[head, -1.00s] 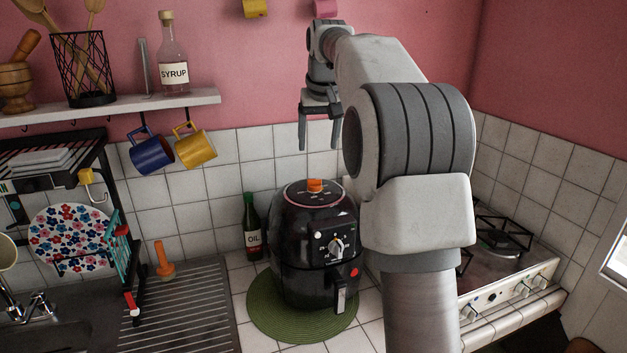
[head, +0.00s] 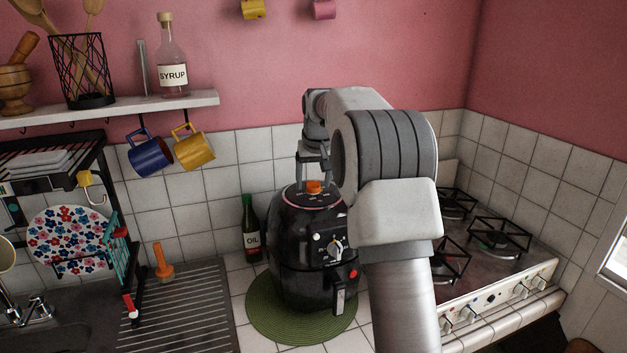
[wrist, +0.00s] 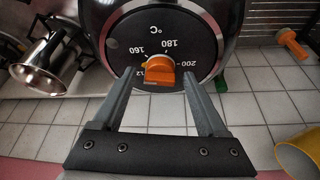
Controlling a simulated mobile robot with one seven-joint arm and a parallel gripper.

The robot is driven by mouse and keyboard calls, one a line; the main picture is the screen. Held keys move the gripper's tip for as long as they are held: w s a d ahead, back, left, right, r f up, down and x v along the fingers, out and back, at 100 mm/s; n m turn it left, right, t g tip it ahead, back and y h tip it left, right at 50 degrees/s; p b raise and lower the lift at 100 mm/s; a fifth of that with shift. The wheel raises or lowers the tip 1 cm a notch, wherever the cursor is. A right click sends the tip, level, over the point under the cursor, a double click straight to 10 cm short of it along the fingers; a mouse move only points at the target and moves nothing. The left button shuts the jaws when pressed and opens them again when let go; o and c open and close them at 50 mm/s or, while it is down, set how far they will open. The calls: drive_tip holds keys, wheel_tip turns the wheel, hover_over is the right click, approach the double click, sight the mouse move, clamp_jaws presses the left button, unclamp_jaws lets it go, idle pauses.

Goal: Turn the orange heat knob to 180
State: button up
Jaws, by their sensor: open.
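The orange heat knob (head: 313,187) sits on top of the black air fryer (head: 299,234). In the wrist view the knob (wrist: 161,71) is a bar on a dark round dial (wrist: 185,27) marked 160, 180 and 200 °C, which appears upside down. A yellow mark shows at the knob's left end, just below 160; 180 is above the knob. My gripper (head: 314,178) points down over the fryer's top. In the wrist view its fingers are open, one on each side of the knob, with gaps visible. I cannot tell the fingertips' exact height beside it.
The fryer stands on a green round mat (head: 261,318), with an oil bottle (head: 251,228) at its left. A gas stove (head: 490,260) is at the right. A shelf (head: 120,108) with hanging mugs is at the upper left. The fryer's front has a pale knob (head: 336,248).

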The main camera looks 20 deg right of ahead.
clamp_jaws()
drive_tip(key=shift+a, duration=0.1)
idle(0.3)
